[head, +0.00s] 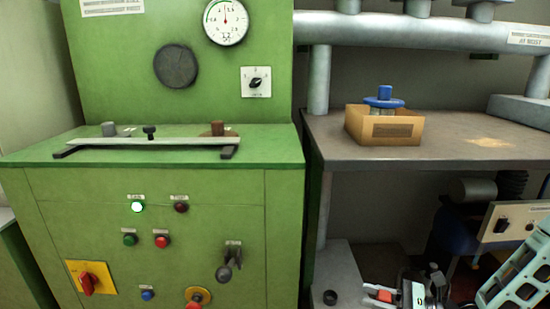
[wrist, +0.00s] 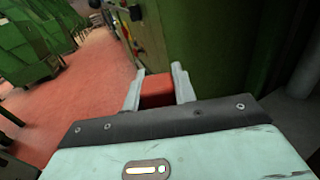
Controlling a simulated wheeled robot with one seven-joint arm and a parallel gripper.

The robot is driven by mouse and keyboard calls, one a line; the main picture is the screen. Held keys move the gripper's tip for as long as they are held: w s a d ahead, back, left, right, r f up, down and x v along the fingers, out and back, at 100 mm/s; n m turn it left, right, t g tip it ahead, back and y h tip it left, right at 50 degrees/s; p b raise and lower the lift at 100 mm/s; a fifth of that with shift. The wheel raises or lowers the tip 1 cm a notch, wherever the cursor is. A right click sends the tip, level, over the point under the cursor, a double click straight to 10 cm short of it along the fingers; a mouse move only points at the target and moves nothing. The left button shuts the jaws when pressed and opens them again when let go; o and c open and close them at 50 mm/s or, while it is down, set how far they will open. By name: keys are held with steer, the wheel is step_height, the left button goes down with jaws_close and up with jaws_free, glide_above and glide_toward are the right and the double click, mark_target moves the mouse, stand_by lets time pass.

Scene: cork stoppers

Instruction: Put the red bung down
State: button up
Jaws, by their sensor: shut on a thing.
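The red bung (head: 384,296) is between the two pale fingers of my gripper (head: 374,294), low at the bottom right of the head view. In the wrist view the red bung (wrist: 157,86) fills the gap between the fingers of my gripper (wrist: 159,74). The gripper is shut on it. The bung's lower part is hidden by the gripper body. In the wrist view, a red floor shows beyond at left and a dark green panel at right. I cannot see the bung touching any surface.
A green console (head: 150,185) stands at left; its top holds a grey stopper (head: 108,129), a brown stopper (head: 217,128) and a rail (head: 150,142). A workbench (head: 450,152) at right bears a cardboard box (head: 362,128) with blue-topped contents. A small black ring (head: 330,297) lies on a low grey surface.

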steer(key=w+d+r+m+t+h+p, duration=0.1)
steer(key=d+r+m+t+h+p, duration=0.1)
steer(key=r+p, duration=0.7)
steer(key=d+r+m+t+h+p, duration=0.3)
steer(key=d+r+p, duration=0.1)
steer(key=r+p, duration=0.4)
steer(key=w+d+r+m+t+h+p, duration=0.1)
steer(key=d+r+m+t+h+p, duration=0.1)
steer(key=r+p, duration=0.7)
steer(key=shift+w+d+r+t+h+p, duration=0.3)
steer(key=shift+d+t+p, duration=0.4)
steer(key=shift+d+p, duration=0.4)
steer(key=shift+a+m, duration=0.1)
steer(key=shift+m, duration=0.2)
